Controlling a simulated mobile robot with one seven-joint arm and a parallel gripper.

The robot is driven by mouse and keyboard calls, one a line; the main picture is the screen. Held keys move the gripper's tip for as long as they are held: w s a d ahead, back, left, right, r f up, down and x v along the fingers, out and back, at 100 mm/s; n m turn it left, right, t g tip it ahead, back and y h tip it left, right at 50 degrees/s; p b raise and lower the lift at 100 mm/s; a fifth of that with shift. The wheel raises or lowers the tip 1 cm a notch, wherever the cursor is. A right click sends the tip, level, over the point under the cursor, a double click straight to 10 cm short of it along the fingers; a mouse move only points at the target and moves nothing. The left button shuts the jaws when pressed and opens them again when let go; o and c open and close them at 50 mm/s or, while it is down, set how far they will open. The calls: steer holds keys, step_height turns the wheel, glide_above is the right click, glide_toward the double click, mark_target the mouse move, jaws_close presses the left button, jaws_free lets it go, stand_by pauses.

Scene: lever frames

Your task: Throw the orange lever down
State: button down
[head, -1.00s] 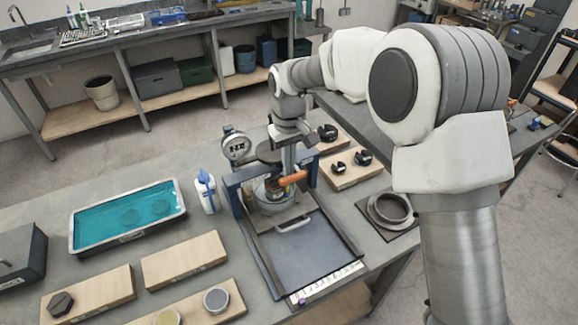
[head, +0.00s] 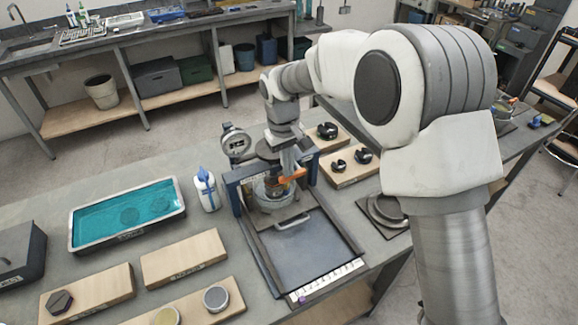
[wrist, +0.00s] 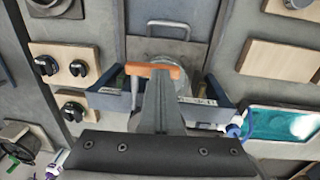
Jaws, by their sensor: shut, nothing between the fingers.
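The orange lever (head: 295,175) is a short orange bar on the blue-framed press (head: 232,192) on the near bench. In the wrist view the orange lever (wrist: 140,69) lies across the picture just beyond my fingertips. My gripper (head: 288,168) is shut and empty, pointing down right at the lever. In the wrist view my gripper (wrist: 159,78) shows its fingers together, overlapping the lever's right part. I cannot tell whether they touch it. A round glass or metal bowl-like part (head: 270,196) sits under the lever, partly hidden.
A white bottle (head: 206,190) and a teal-filled tray (head: 127,214) are further left. Wooden boards with black knobs (head: 327,131) lie behind right. A flat tray (head: 310,250) extends in front of the press.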

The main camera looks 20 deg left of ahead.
mark_target(282, 182)
steer(key=shift+s+a+f, duration=0.1)
steer(key=shift+f, duration=0.1)
steer(key=t+b, duration=0.1)
steer(key=f+t+h+b, duration=0.1)
steer(key=b, duration=0.1)
steer(key=f+h+b, duration=0.1)
steer(key=shift+s+a+t, duration=0.35)
steer(key=shift+s+t, duration=0.05)
steer(key=f+t+h+b, duration=0.1)
steer(key=b, duration=0.2)
steer(key=f+t+h+b, duration=0.1)
steer(key=t+h+b, duration=0.1)
steer(key=b, duration=0.1)
steer(key=shift+s+a+t, duration=0.1)
steer(key=shift+s+t, duration=0.1)
steer(key=shift+t, duration=0.1)
steer(key=f+t+h+b, duration=0.1)
steer(key=t+b, duration=0.1)
steer(key=b, duration=0.1)
steer(key=shift+w+f+h, duration=0.1)
steer(key=shift+h, duration=0.2)
steer(key=t+h+b, duration=0.1)
steer(key=f+t+h+b, duration=0.1)
steer(key=b, duration=0.1)
steer(key=w+d+t+h+b, duration=0.1)
steer(key=t+b, duration=0.1)
steer(key=shift+f, duration=0.4)
steer(key=shift+w, duration=0.1)
steer(key=shift+f, duration=0.1)
